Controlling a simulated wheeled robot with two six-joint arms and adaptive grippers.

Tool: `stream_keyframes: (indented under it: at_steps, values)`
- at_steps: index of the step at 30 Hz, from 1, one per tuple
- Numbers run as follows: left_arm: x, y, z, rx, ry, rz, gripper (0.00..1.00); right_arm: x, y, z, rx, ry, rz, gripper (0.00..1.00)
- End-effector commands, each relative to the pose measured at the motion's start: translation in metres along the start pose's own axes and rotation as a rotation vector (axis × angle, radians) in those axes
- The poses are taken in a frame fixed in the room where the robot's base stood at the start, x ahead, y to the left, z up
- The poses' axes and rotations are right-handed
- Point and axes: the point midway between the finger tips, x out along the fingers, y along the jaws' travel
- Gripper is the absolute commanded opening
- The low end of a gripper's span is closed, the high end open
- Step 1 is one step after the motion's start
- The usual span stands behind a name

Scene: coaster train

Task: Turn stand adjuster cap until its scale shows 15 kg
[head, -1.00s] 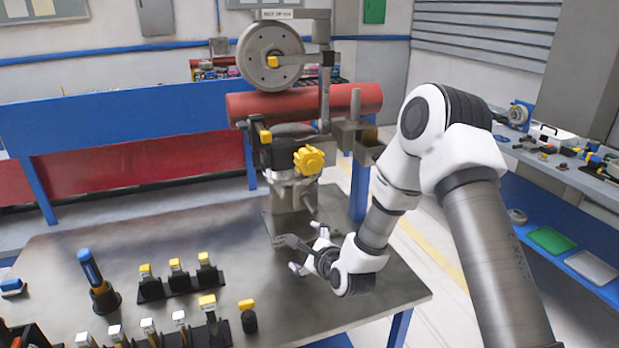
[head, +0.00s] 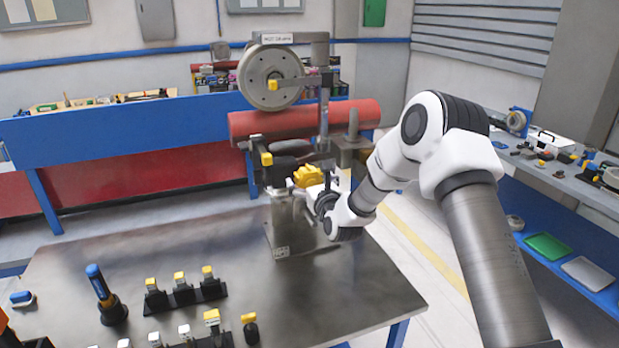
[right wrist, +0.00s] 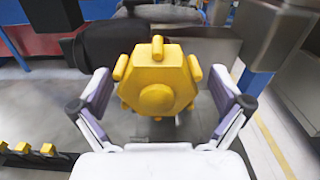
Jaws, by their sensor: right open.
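The yellow lobed adjuster cap (head: 306,176) sits on the grey metal stand (head: 290,225) on the table. In the right wrist view the cap (right wrist: 158,80) faces the camera in the middle. My right gripper (head: 318,186) is at the cap, and its two fingers (right wrist: 160,100) stand open on the left and right of it, with gaps on both sides. I cannot read any scale in these frames. My left gripper is not in view.
A red roll (head: 290,119) and a grey wheel (head: 271,78) stand above and behind the cap. Several yellow-topped pieces in black holders (head: 183,295) and a blue-handled tool (head: 103,290) stand at the table's front left. The table's right part (head: 365,280) is bare.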

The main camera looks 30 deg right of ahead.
Motion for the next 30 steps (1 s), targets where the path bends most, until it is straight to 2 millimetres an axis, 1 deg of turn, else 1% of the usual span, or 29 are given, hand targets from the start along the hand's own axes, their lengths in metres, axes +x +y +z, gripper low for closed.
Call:
stream_keyframes:
  at_steps: [1,2,3,5,6,14,19,23,30]
  values:
    - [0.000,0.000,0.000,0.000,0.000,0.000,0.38,0.000,0.000,0.000,0.000,0.000,0.000,1.00]
    - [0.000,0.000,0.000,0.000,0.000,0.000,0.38,0.000,0.000,0.000,0.000,0.000,0.000,0.89]
    - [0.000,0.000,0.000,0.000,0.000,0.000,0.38,0.000,0.000,0.000,0.000,0.000,0.000,0.75]
    - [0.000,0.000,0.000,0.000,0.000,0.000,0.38,0.000,0.000,0.000,0.000,0.000,0.000,0.54]
    - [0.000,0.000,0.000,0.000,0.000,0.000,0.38,0.000,0.000,0.000,0.000,0.000,0.000,0.41]
    - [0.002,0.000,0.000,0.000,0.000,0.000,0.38,0.000,0.000,-0.001,-0.005,-0.001,0.000,0.41]
    - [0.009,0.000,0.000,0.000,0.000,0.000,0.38,0.000,0.000,-0.002,-0.036,-0.001,0.000,0.41]
    - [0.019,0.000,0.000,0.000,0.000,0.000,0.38,0.000,0.001,-0.003,-0.089,-0.003,0.000,0.41]
    - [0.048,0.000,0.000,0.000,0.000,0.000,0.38,0.000,0.001,-0.006,-0.256,-0.004,0.000,0.41]
